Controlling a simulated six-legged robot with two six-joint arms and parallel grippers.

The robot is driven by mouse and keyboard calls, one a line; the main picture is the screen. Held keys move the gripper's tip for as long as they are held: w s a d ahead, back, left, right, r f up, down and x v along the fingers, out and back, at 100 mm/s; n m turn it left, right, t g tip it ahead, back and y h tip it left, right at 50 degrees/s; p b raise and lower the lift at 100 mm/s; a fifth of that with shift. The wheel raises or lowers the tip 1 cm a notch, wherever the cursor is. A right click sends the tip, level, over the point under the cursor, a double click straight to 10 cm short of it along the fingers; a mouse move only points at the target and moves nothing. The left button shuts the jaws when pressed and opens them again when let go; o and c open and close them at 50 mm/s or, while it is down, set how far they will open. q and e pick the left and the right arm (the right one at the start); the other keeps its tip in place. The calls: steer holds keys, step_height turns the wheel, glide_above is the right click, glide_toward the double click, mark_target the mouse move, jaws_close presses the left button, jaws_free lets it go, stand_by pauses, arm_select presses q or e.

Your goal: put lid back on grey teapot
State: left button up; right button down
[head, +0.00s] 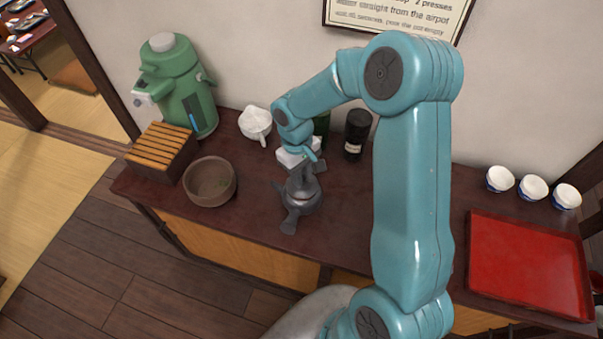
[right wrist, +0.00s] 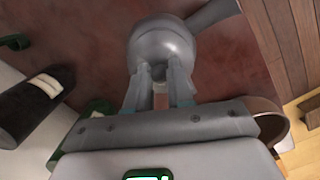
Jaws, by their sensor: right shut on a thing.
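The grey teapot (head: 303,203) stands on the dark red-brown counter, its side handle (head: 290,220) pointing toward the front. My right gripper (head: 301,178) is directly over it, pointing down. In the right wrist view the rounded grey teapot (right wrist: 165,45) is just beyond my fingertips (right wrist: 160,74). The fingers are shut on a small part, apparently the lid's knob, which they mostly hide. I cannot tell whether the lid is seated on the rim or slightly above it. My left gripper is not in view.
A brown bowl (head: 210,182), slatted wooden box (head: 162,150) and green airpot (head: 180,90) stand to the left. A red tray (head: 528,265) and white cups (head: 532,187) are right.

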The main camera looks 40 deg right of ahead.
steer(key=shift+f+b, duration=0.2)
steer(key=shift+b, duration=0.2)
stand_by(1.1)
steer(key=shift+c, duration=2.2)
jaws_free()
steer(key=shift+r, duration=0.15)
steer(key=shift+r+p, duration=2.5)
steer(key=shift+r, duration=0.9)
jaws_close()
steer(key=shift+f, duration=0.15)
